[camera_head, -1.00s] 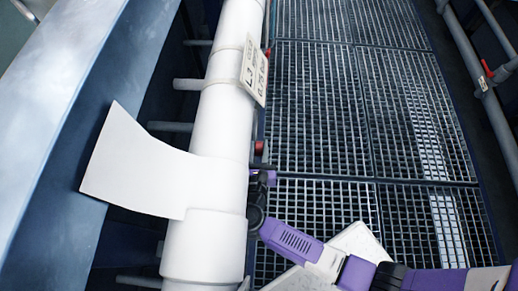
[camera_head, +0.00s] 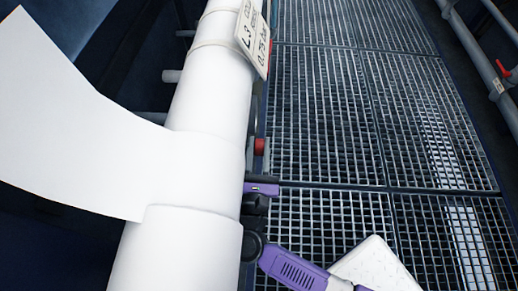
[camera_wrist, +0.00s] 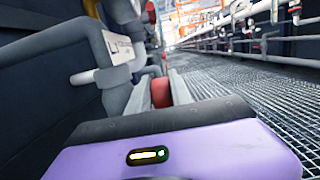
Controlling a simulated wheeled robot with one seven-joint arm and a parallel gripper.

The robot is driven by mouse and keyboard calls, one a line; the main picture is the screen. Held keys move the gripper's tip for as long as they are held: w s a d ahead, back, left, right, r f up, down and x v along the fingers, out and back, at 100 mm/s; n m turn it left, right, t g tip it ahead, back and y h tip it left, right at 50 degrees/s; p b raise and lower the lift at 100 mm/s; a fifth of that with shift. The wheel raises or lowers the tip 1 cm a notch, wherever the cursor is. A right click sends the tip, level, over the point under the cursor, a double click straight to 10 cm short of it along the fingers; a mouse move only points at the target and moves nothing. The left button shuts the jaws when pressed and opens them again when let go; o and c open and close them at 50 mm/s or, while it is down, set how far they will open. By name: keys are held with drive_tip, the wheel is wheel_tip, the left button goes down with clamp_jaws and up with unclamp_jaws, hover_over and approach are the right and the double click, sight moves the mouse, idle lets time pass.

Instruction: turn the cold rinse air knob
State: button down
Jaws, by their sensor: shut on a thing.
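A red knob (camera_wrist: 160,93) sits between the two grey fingers of my gripper (camera_wrist: 159,86) in the wrist view. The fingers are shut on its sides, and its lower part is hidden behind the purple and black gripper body. In the head view the red knob (camera_head: 259,146) shows as a small patch just right of the big white pipe, with my gripper (camera_head: 257,158) against it and partly hidden by the pipe. A white label plate (camera_head: 253,37) hangs on the pipe above; its full text is not readable.
The thick white pipe (camera_head: 205,110) runs close along the left of my gripper. A flat white panel (camera_head: 75,120) sticks out left of it. Open metal grating (camera_head: 330,110) lies to the right. A red-handled valve (camera_head: 502,69) sits on the far right pipe.

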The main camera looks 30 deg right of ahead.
idle(0.4)
drive_tip(key=c, duration=1.4)
unclamp_jaws()
drive_tip(key=shift+c, duration=0.2)
drive_tip(key=shift+s, duration=0.1)
drive_tip(key=v, duration=0.7)
drive_tip(key=shift+s+a+p, duration=0.25)
drive_tip(key=shift+p, duration=0.2)
drive_tip(key=shift+f, duration=0.1)
